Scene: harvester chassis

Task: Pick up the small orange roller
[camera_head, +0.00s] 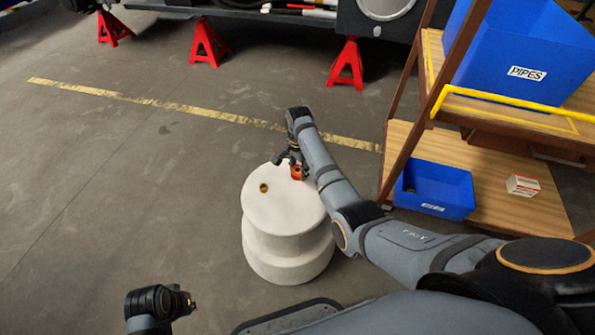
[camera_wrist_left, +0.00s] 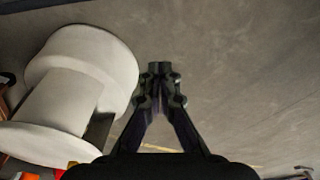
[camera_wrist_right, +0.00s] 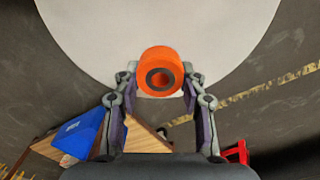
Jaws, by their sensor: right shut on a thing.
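The small orange roller (camera_head: 297,173) is at the far right part of the white spool-shaped stand's top (camera_head: 275,210). My right gripper (camera_head: 289,162) is shut on it from above. In the right wrist view the orange roller (camera_wrist_right: 161,72), with its dark centre hole, sits between the two fingertips (camera_wrist_right: 160,80), against the white top. I cannot tell whether it touches the top. My left gripper (camera_head: 186,302) is low at the front left, away from the stand. In the left wrist view its fingers (camera_wrist_left: 160,80) meet with nothing between them.
A small brass ring (camera_head: 264,188) lies on the stand's top. A wooden shelf (camera_head: 520,205) with blue bins (camera_head: 437,190) and a small box (camera_head: 522,186) stands right of my right arm. Red jack stands (camera_head: 346,66) are at the back. Floor left of the stand is clear.

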